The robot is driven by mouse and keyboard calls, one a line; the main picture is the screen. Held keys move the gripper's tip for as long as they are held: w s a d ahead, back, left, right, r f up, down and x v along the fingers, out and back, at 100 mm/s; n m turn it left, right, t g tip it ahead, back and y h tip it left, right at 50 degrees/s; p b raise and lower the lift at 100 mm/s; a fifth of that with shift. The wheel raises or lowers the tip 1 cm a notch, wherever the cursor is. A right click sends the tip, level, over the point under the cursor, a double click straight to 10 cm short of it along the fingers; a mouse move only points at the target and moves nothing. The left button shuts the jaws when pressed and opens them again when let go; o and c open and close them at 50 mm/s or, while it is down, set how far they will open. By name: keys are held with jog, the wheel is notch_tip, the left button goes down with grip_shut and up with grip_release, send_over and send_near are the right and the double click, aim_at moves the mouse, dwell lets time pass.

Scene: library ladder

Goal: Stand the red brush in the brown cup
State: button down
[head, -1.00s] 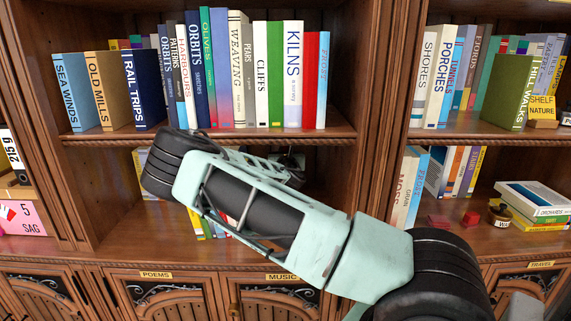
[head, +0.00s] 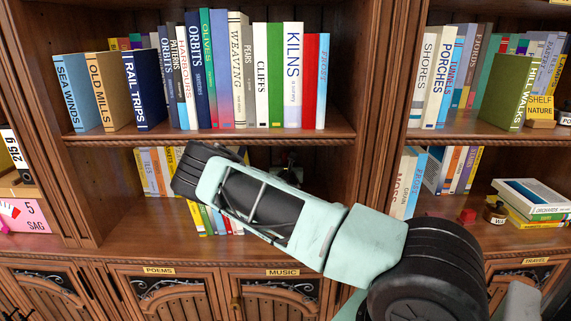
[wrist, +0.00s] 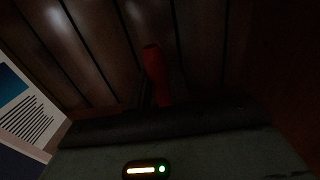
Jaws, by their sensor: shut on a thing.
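The red brush (wrist: 155,75) shows in the dark wrist view as a red upright handle, leaning slightly. My gripper (wrist: 153,103) is shut on it; the fingers are hardly visible in the shadow. In the head view my gripper (head: 288,172) is mostly hidden behind my pale green arm, inside the middle bay's lower shelf, and the brush cannot be made out there. I cannot identify the brown cup for sure; a small dark brown round container (head: 495,212) stands on the right bay's lower shelf.
Books (head: 200,217) stand at the back of the middle lower shelf (head: 140,240), partly behind my arm. The upper shelf edge (head: 210,137) runs above. A wooden upright (head: 385,110) divides the bays. A red block (head: 467,215) and stacked books (head: 535,205) are at right.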

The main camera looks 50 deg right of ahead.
jog(key=shift+f+b, duration=0.2)
jog(key=shift+b, duration=0.1)
jog(key=c, duration=1.3)
grip_release()
jog(key=shift+r, duration=0.1)
jog(key=shift+a+r+p, duration=0.1)
jog(key=shift+r+p, duration=0.05)
jog(key=shift+p, duration=0.2)
jog(key=b+v, duration=0.3)
jog(key=v, duration=0.9)
